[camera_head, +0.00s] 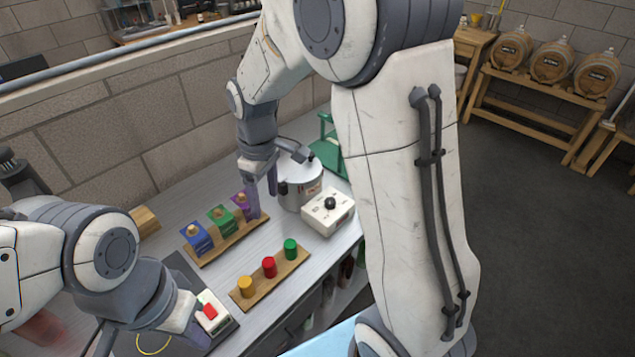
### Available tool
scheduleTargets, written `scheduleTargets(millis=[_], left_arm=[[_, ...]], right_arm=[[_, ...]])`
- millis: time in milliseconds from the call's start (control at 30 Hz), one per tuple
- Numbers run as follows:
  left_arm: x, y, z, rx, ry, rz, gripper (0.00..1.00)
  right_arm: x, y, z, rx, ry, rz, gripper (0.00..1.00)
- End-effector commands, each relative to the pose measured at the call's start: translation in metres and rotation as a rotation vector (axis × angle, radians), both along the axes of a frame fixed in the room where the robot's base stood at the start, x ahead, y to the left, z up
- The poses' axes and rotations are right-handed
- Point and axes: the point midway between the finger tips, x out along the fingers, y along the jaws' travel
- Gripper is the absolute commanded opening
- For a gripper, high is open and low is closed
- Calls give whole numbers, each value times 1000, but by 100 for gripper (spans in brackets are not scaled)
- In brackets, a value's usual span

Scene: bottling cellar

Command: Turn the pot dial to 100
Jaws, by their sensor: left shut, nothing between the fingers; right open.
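The dial is a black knob (330,203) on top of a small white control box (338,219) on the bench; its marks are too small to read. A grey metal pot (292,197) stands right behind the box. My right gripper (283,184) is open and empty at the pot, up and left of the dial and apart from it. One finger hangs by the purple block and the other reaches over the pot. My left gripper (196,333) is shut and empty at the lower left, beside a red-buttoned box (209,314).
A wooden rack (232,243) holds blue, green and purple blocks (240,204). A wooden strip (264,288) carries yellow, red and green cylinders. A green stand (328,143) is behind the pot. My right arm hides the bench right of the box.

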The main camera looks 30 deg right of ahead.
Motion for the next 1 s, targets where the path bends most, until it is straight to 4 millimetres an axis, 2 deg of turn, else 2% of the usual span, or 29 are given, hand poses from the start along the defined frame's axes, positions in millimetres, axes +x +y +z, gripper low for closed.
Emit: scheduleTargets(millis=[33, 100, 200, 300, 400, 567, 1000], left_arm=[[0, 0, 6, 0, 0, 0, 0], [0, 0, 10, 0, 0, 1, 0], [0, 0, 14, 0, 0, 1, 0], [0, 0, 16, 0, 0, 1, 0], [0, 0, 17, 0, 0, 1, 0], [0, 0, 22, 0, 0, 1, 0], [0, 0, 49, 0, 0, -4, 0]], right_arm=[[27, -37, -11, -8, 10, -11, 73], [53, -81, -27, -17, 12, 1, 73], [74, -138, -49, -24, 17, 17, 73], [82, -181, -66, -30, 20, 30, 73], [84, -204, -77, -32, 22, 40, 73], [84, -214, -91, -32, 24, 45, 73], [83, -213, -166, -32, 25, 44, 73]])
